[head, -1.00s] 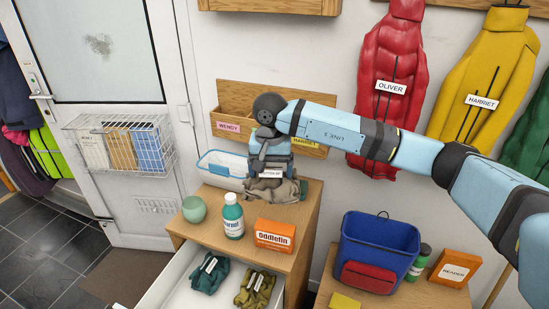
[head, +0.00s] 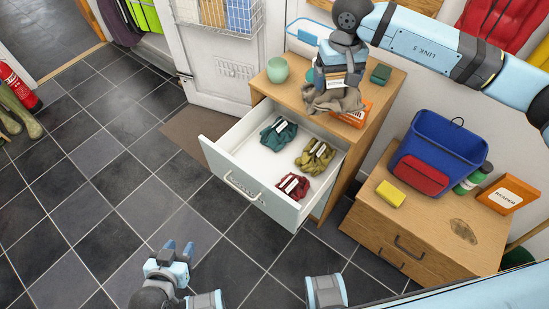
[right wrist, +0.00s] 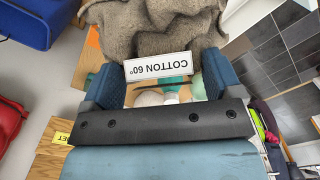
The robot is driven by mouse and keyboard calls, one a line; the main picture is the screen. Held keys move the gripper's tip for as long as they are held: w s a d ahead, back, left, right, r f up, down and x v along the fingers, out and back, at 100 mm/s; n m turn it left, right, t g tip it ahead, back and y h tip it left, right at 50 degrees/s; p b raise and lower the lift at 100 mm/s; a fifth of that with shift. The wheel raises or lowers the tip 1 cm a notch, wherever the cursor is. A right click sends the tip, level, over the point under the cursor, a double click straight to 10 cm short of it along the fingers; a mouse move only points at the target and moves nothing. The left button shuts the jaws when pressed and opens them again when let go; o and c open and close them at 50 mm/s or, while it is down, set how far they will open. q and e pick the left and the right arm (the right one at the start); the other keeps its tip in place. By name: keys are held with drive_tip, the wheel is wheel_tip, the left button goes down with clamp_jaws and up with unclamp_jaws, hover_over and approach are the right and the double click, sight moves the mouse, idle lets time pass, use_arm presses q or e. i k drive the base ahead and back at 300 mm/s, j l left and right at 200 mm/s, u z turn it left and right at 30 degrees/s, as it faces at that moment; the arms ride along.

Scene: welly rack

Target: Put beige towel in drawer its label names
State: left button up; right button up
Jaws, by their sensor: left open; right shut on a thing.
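The beige towel (head: 333,99) hangs crumpled from my right gripper (head: 338,78), which is shut on it above the front of the wooden cabinet's top. The right wrist view also shows the towel (right wrist: 155,25), with a white label (right wrist: 158,68) reading "COTTON 60°" upside down. The white drawer (head: 222,158) below is pulled open. It holds a dark green (head: 277,133), an olive (head: 316,157) and a dark red bundle (head: 291,188), each with a small label. Writing on the drawer front is too small to read. My left gripper (head: 178,252) is open and empty over the floor.
An orange box (head: 354,115) stands partly behind the towel, and a mint round pot (head: 277,70) stands to its left. A low cabinet (head: 368,214) at right bears a blue bag (head: 436,150) and a yellow block (head: 390,193).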

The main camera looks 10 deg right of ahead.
sight(256, 160)
drive_tip(key=i+j, duration=0.1)
drive_tip(key=j, duration=0.25)
drive_tip(key=i+j, duration=0.15)
drive_tip(key=j, duration=0.2)
drive_tip(key=i+j, duration=0.1)
drive_tip(key=j, duration=0.2)
drive_tip(key=i+j, duration=0.1)
drive_tip(key=j, duration=0.25)
